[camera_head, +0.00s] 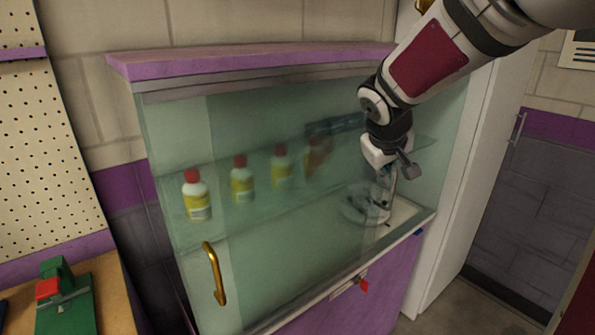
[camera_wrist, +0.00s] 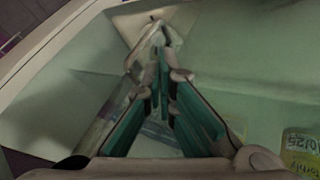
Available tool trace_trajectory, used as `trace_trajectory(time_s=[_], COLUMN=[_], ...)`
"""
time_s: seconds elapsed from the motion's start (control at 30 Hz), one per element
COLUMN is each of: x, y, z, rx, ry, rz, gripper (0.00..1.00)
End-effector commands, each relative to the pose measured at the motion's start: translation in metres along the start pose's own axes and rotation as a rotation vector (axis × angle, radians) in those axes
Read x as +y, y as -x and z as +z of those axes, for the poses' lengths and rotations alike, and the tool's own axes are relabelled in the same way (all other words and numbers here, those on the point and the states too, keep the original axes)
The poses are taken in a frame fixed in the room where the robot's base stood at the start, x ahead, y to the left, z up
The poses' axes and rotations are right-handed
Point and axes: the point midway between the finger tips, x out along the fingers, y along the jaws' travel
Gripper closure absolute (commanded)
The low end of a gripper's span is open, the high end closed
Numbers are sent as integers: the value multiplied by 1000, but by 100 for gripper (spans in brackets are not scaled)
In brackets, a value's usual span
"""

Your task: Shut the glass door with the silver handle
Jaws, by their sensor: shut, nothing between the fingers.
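A glass-fronted cabinet (camera_head: 255,52) with a purple top stands in front of me. A glass pane (camera_head: 285,235) spans much of its front. A gold handle (camera_head: 213,272) sits low on the left of the glass. I cannot clearly make out a silver handle on the glass; my gripper hides part of the right side. My gripper (camera_head: 386,188) is at the right part of the front. In the wrist view its green-padded fingers (camera_wrist: 165,78) are together and empty. A pale, thin shape (camera_wrist: 154,32) shows just beyond the tips; I cannot tell if it is a handle.
Several yellow-labelled bottles with red caps (camera_head: 197,197) stand behind the glass. A red tag (camera_head: 363,286) hangs at the cabinet's lower front. A tall white unit (camera_head: 470,170) stands close on the right. A bench with a green tool (camera_head: 66,308) is at lower left.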

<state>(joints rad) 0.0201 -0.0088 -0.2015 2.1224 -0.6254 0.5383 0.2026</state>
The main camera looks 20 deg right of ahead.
Motion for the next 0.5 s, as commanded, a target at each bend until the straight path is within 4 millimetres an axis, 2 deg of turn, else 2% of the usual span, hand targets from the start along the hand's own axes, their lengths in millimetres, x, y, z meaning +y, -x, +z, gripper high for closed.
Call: trace_trajectory(time_s=[0.17, 0.5], x=[1, 1], y=[-16, -74], z=[-1, -1], rx=[-2, -3], ry=[2, 2], rz=[4, 3], gripper=[100, 100])
